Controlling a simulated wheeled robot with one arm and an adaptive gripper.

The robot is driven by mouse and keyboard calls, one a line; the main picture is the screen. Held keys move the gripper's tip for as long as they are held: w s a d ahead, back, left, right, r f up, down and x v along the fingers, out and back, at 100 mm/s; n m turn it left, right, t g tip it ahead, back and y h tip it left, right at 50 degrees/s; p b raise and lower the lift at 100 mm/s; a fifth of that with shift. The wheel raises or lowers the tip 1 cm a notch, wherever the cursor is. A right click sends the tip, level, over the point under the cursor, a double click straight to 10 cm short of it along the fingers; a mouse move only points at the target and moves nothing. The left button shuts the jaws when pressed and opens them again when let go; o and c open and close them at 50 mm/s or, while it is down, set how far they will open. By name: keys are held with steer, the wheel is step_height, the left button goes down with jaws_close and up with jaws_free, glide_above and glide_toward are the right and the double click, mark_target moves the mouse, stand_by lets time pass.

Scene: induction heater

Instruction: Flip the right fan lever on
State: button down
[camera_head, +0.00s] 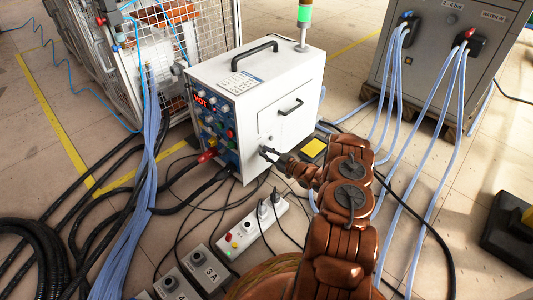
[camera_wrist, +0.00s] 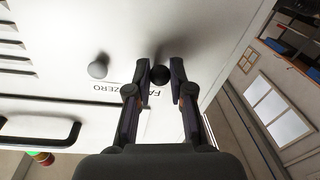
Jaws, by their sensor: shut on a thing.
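The white heater cabinet (camera_head: 255,95) stands on the floor with my gripper (camera_head: 266,153) at the lower part of its plain side. In the wrist view, my gripper (camera_wrist: 160,88) has its two fingers on either side of a dark round lever knob (camera_wrist: 160,75), closed on it. A second, lighter grey knob (camera_wrist: 98,69) stands free to the left in that view. Upside-down lettering, partly hidden by a finger, lies between and below the knobs; "FA" and "ZERO" can be made out. The lever's stem is hidden, so its position is unclear.
A black door handle (camera_wrist: 40,134) sticks out beside the knobs. A white power strip (camera_head: 252,229) and black cables lie on the floor below my arm. A grey cabinet (camera_head: 445,55) with blue hoses stands at the right. A wire cage (camera_head: 95,45) stands behind left.

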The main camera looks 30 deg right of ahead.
mark_target(260, 147)
steer(key=shift+r, duration=0.1)
step_height(260, 147, up, 3)
steer(key=g+h+p, duration=0.1)
steer(key=g+p, duration=0.1)
steer(key=p, duration=0.2)
steer(key=g+p, duration=0.3)
steer(key=p, duration=0.2)
steer(key=shift+h, duration=0.4)
steer(key=g+p, duration=0.1)
steer(key=p, duration=0.1)
steer(key=g+p, duration=0.2)
steer(key=shift+w+r+m+h, duration=0.1)
steer(key=shift+r+m+h, duration=0.2)
steer(key=shift+r+h, duration=0.1)
steer(key=shift+g+p, duration=0.5)
steer(key=shift+w+f+g+p, duration=0.1)
steer(key=shift+g+p, duration=0.3)
steer(key=shift+p, duration=0.1)
steer(key=c, duration=1)
jaws_free()
